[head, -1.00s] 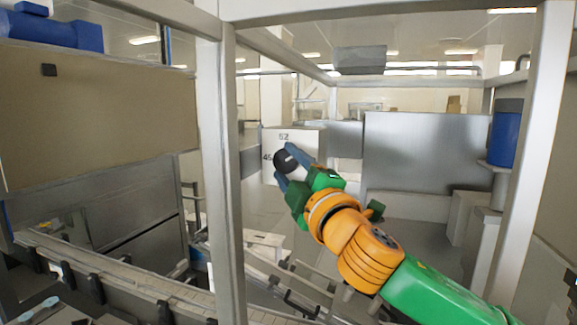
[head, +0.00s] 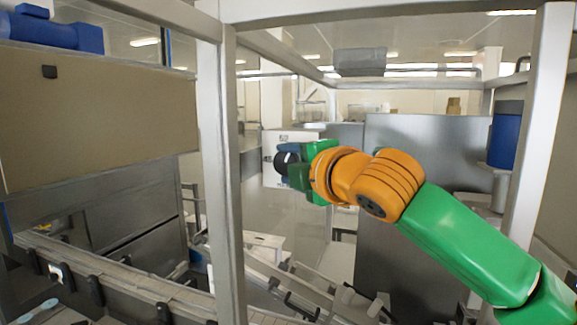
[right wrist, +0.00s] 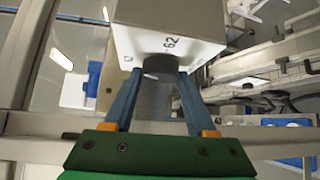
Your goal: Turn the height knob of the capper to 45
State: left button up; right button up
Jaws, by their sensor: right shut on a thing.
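The capper's height knob (head: 281,160) is a dark round knob on a white plate (head: 276,181) inside the frame. In the right wrist view the knob (right wrist: 160,66) sits between my blue fingertips, below a "62" mark on the white plate (right wrist: 160,22). My right gripper (head: 287,161) has come in from the right and is shut on the knob. In the head view the fingers and wrist cover part of the knob and plate, and its numbers are too blurred to read. I cannot tell the knob's setting. My left gripper is not in view.
A pale upright post (head: 226,170) stands left of the knob and another post (head: 540,130) at the right. A conveyor (head: 130,285) runs low at the left. A grey metal panel (head: 440,135) stands behind my right arm. A blue cylinder (head: 504,142) is at the right.

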jog(key=shift+r+n+g+h, duration=0.25)
jog(key=shift+n+g+h, duration=0.05)
jog(key=shift+n, duration=0.1)
dwell(0.3)
jog(key=o, duration=1.1)
jog(key=shift+o, duration=1.3)
jog(key=shift+w+d, duration=0.1)
jog(key=shift+w+f, duration=0.1)
jog(key=shift+f, duration=0.05)
jog(key=b+v, duration=0.4)
jog(key=v, duration=0.3)
